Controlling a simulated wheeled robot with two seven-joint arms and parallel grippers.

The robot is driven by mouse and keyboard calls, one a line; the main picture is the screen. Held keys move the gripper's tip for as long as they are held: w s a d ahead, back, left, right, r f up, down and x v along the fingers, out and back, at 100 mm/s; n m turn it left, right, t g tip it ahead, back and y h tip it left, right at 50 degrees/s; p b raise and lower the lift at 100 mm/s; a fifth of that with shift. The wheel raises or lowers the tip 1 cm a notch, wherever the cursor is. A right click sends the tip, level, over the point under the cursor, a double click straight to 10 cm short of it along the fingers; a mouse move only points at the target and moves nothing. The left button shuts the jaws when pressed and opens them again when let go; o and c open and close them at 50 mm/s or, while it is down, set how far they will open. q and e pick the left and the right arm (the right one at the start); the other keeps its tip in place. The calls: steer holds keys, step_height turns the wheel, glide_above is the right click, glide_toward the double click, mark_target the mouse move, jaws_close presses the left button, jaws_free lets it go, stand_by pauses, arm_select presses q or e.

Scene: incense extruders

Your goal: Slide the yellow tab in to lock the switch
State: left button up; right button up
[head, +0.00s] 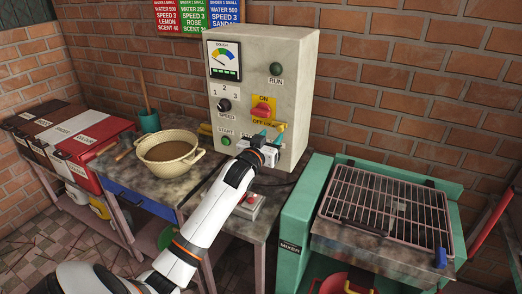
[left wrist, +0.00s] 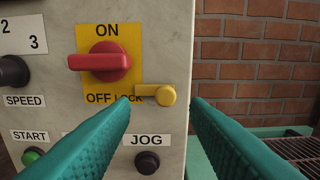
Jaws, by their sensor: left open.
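The red rotary switch (left wrist: 100,62) sits on a yellow plate on the grey control box, its handle lying level and pointing left, between ON and OFF. It also shows in the head view (head: 262,110). The yellow tab (left wrist: 166,96) with a round knob lies level beside the LOCK label, at the lower right of the plate, its knob past the plate's right edge. My left gripper (head: 262,138) is in front of the box, open. In the left wrist view its teal fingers (left wrist: 161,101) stand apart, with the knob between their tips in the picture; contact cannot be told.
The START button (head: 226,141), SPEED knob (head: 224,105) and JOG button (left wrist: 147,162) are close by on the panel. A woven bowl (head: 168,158) stands on the bench left of the box. A green mixer with a wire grate (head: 385,205) stands right.

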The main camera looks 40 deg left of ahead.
arm_select(q)
steer(key=b+v, duration=0.1)
steer(key=v, duration=0.6)
steer(key=shift+a, duration=0.1)
